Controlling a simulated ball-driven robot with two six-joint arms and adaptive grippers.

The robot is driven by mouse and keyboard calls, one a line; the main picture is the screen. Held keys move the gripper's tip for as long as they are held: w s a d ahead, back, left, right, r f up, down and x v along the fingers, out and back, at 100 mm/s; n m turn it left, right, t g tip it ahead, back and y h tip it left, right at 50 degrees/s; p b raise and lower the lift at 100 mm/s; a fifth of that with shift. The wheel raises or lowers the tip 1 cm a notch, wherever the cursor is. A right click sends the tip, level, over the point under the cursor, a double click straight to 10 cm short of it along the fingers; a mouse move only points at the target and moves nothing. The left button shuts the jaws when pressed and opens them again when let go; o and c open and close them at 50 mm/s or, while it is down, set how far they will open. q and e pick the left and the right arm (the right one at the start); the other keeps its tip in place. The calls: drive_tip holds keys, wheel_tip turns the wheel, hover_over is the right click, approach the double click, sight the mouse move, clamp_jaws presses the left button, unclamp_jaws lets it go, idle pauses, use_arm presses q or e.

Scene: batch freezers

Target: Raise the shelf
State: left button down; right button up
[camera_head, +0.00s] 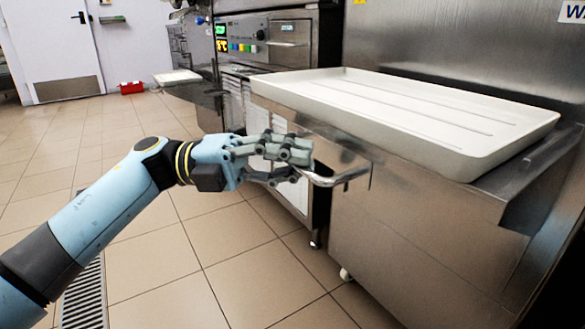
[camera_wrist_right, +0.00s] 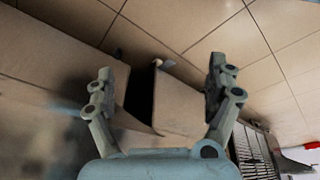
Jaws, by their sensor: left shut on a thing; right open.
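The steel shelf (camera_head: 505,183) juts from the front of the machine at the right of the head view, and a white tray (camera_head: 400,105) rests on it. A curved steel bar (camera_head: 345,179) sticks out below the tray's left corner. My left gripper (camera_head: 303,162) is shut around the end of this bar; its fingers partly hide the grip. My right gripper (camera_wrist_right: 160,85) is open and empty in the right wrist view, with box-like cabinet surfaces and floor behind it. It does not show in the head view.
A second machine with a lit control panel (camera_head: 250,38) stands behind, with a smaller white tray (camera_head: 177,77) at its front. A floor drain (camera_head: 84,295) runs along the lower left. Tiled floor is clear at left. A red box (camera_head: 131,88) lies by the door.

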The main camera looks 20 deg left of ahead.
use_arm(q)
drive_tip(key=shift+r, duration=0.2)
drive_tip(key=c, duration=1.4)
unclamp_jaws()
drive_tip(key=shift+a+f, duration=0.1)
drive_tip(key=shift+a, duration=0.05)
drive_tip(key=a, duration=0.4)
drive_tip(key=s+a+f, duration=0.1)
drive_tip(key=a, duration=0.6)
drive_tip(key=shift+s+a+f, duration=0.15)
drive_tip(key=shift+a+f, duration=0.1)
drive_tip(key=shift+a, duration=0.05)
